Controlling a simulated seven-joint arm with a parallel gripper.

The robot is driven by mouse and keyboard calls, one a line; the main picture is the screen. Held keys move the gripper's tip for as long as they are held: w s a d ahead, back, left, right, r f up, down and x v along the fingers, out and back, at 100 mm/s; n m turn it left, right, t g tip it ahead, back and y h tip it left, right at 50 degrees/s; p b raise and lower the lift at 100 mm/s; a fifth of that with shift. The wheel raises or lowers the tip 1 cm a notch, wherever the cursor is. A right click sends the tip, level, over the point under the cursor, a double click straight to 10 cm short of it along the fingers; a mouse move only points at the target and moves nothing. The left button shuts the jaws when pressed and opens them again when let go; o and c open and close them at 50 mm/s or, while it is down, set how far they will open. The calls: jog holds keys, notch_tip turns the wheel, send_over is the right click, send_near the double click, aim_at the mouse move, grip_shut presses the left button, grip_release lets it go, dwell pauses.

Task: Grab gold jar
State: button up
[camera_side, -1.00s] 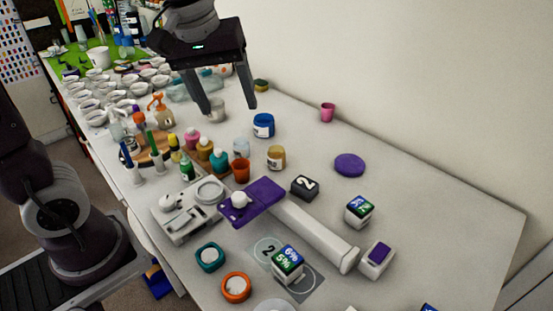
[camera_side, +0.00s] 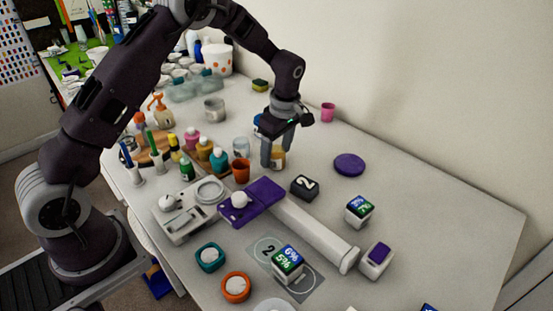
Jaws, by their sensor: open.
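The gold jar (camera_side: 277,162) stands upright on the white table, right of the small orange cup and behind the black block marked 2. Its upper part is mostly hidden by my gripper (camera_side: 274,165). My gripper points down at the jar, with one finger on its left and the other toward its right. The jaws are open. I cannot tell whether the fingers touch the jar.
A blue jar (camera_side: 257,121) is partly hidden behind my gripper. An orange cup (camera_side: 241,171) and a clear cup (camera_side: 241,147) stand close on the left. The black block (camera_side: 304,187) is in front. Free table lies right, toward the purple disc (camera_side: 349,164).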

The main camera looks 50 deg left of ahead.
jog(key=c, duration=1.5)
